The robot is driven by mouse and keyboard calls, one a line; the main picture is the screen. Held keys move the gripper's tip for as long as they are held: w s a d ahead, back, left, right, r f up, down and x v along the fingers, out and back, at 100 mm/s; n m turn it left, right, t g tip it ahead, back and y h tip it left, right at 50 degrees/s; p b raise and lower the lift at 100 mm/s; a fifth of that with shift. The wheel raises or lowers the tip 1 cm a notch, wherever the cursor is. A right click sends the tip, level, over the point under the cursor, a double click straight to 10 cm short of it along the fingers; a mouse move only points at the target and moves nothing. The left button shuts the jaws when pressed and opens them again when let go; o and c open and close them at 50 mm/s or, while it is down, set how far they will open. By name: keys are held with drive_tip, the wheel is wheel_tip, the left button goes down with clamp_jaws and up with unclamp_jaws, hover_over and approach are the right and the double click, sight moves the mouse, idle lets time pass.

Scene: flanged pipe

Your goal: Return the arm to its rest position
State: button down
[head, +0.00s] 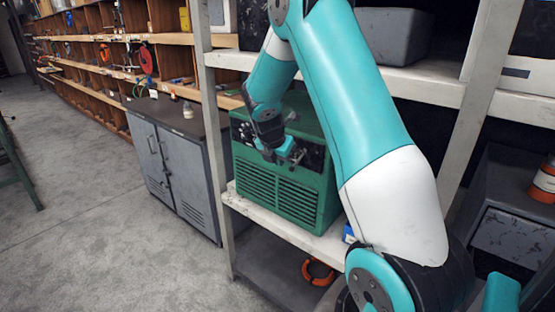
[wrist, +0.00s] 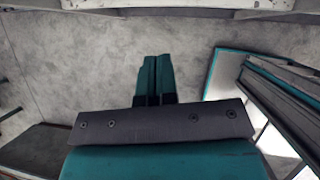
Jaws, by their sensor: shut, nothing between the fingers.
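My gripper (head: 293,152) is in front of the upper part of a green slatted machine in the head view, and I cannot tell how far it stands from it. In the wrist view its two teal fingers (wrist: 154,75) lie side by side, closed, with nothing between them. My arm is bent, rising from the lower right to the top of the head view and coming down again to the gripper. Grey floor (wrist: 95,60) shows beyond the fingertips in the wrist view. No flanged pipe can be made out in either view.
The green machine (head: 280,200) sits on a white metal shelf (head: 290,232), whose upright (head: 207,110) stands left of my gripper. A grey cabinet (head: 172,165) adjoins it. A grey bin (head: 394,36) is on the upper shelf. An orange ring (head: 319,272) lies low down. Open floor (head: 80,190) is at left.

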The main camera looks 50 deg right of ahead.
drive_tip(key=shift+v, duration=1.5)
drive_tip(key=shift+a, duration=0.15)
